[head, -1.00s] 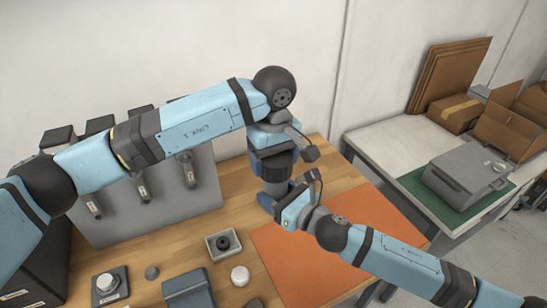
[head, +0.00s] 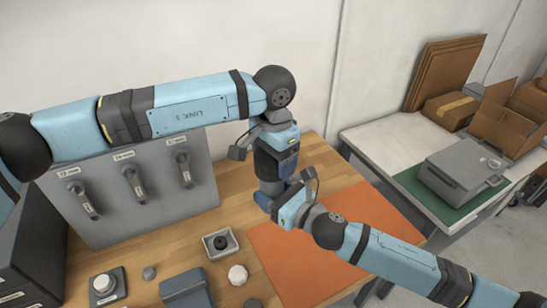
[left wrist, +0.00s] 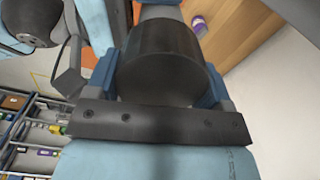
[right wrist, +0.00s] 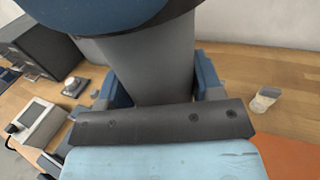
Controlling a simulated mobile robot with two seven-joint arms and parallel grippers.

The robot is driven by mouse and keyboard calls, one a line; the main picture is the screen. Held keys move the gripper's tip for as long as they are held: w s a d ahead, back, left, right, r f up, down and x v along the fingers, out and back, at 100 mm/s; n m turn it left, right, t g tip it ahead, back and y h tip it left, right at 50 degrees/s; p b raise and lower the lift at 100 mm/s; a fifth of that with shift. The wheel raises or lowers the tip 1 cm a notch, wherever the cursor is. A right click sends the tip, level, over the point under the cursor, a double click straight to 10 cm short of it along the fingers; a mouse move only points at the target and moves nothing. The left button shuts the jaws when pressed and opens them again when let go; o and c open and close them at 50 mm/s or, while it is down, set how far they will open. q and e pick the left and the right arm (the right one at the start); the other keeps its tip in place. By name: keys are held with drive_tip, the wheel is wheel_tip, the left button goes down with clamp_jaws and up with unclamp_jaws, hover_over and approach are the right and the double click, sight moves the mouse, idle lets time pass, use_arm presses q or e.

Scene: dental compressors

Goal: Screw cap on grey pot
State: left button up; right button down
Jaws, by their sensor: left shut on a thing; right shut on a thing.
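My left gripper (left wrist: 162,66) is shut on a dark round cap (left wrist: 165,50), which fills the space between its blue fingers in the left wrist view. My right gripper (right wrist: 160,76) is shut on the grey pot (right wrist: 140,65), whose grey wall shows between its fingers in the right wrist view. In the head view, my left gripper (head: 271,172) points down directly above my right gripper (head: 274,203), over the table. The grippers largely hide the cap and pot there. The seam between cap and pot is hidden, so I cannot tell how they sit together.
An orange mat (head: 300,265) lies on the wooden table (head: 120,247). A small grey tray (head: 210,254), a white round piece (head: 238,275) and a grey box (head: 187,289) stand in front. A panel with levers (head: 130,205) stands behind left. A side table (head: 385,130) is at right.

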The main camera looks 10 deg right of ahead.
use_arm(q)
drive_tip(key=o, duration=0.9)
drive_tip(key=shift+r, duration=2.3)
drive_tip(key=shift+c, duration=0.3)
